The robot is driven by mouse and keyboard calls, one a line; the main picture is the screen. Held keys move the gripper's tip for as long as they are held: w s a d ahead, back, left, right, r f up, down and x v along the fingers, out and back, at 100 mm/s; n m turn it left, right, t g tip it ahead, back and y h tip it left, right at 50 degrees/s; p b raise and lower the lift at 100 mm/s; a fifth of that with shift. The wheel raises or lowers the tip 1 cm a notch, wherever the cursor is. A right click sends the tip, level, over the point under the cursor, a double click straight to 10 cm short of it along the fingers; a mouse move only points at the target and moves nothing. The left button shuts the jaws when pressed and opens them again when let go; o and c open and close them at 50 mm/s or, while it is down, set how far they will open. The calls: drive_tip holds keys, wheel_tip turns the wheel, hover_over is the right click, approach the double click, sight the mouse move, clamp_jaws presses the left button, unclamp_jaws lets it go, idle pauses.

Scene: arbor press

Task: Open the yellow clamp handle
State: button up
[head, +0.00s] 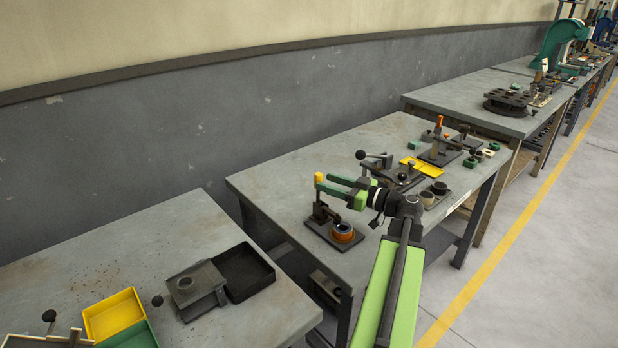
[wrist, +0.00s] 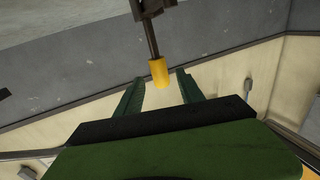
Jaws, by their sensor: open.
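The yellow clamp handle (head: 318,178) stands upright at the top of a dark toggle clamp (head: 322,208) on a dark base plate at the near-left part of the middle bench. An orange and dark ring-shaped part (head: 342,232) sits on the same plate. My gripper (head: 334,184) is open, its green fingers pointing left at the handle. In the wrist view the yellow handle tip (wrist: 158,72) on its dark lever lies between the lines of my two fingers (wrist: 160,88), near their tips. I cannot tell whether it touches either finger.
The middle bench (head: 280,185) holds a yellow tray (head: 424,167), a black-knobbed fixture (head: 376,158) and an orange-handled clamp (head: 438,124) behind my gripper. A near bench (head: 120,240) carries yellow, green and black bins. A grey wall (head: 150,140) runs behind the benches.

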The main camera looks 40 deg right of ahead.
drive_tip(key=x, duration=0.7)
clamp_jaws()
idle(1.2)
